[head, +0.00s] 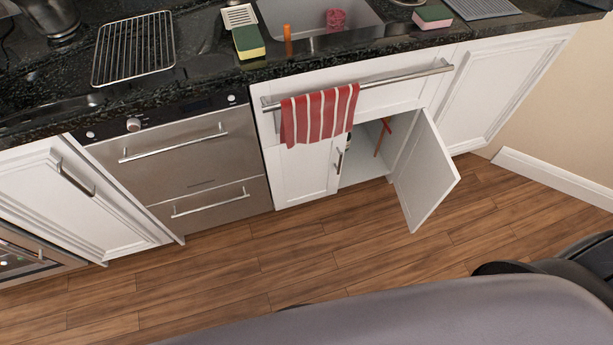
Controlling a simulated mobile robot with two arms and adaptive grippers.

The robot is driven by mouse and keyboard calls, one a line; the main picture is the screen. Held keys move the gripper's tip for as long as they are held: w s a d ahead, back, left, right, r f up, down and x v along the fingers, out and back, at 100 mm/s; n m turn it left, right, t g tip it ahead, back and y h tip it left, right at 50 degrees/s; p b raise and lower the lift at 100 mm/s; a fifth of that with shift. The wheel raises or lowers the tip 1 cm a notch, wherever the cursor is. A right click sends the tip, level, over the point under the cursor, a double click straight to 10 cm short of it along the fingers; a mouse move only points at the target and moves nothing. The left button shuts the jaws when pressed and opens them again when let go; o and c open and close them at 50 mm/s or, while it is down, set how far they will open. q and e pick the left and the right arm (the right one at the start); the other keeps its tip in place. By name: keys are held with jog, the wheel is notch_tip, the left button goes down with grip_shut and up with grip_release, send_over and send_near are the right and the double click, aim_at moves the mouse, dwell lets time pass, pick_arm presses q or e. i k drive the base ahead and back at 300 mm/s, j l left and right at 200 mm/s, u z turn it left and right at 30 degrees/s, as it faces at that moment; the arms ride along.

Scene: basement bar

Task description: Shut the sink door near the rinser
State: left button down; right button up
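The sink cabinet has a white right-hand door (425,171) standing open, swung out to the right over the floor. The left-hand door (300,177) of the same cabinet is shut and has a vertical bar handle. The open cabinet interior (363,152) shows a red item (383,136) and part of a dark item behind the shut door's edge. The sink (313,17) above holds a pink-red round object. I cannot tell which fixture is the rinser. Neither of my grippers is in view.
A red striped towel (319,116) hangs on the long bar handle (400,77) above the doors. Steel drawers (185,155) are left of the cabinet. Sponges and a wire rack (134,49) lie on the black counter. The wooden floor (290,250) before the cabinet is clear.

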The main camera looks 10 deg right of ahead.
aim_at(424, 174)
jog(key=l+u, duration=0.1)
jog(key=l, duration=0.9)
jog(key=l+u, duration=0.15)
jog(key=l, duration=0.35)
jog(key=k+l, duration=0.1)
jog(key=l, duration=0.4)
jog(key=l+u, duration=0.15)
jog(key=l, duration=0.35)
jog(key=k+l+u, duration=0.1)
jog(key=l, duration=0.4)
jog(key=k+l, duration=0.15)
jog(key=l, duration=0.35)
jog(key=k+l+u, duration=0.15)
jog(key=l, duration=0.3)
jog(key=i+l, duration=0.05)
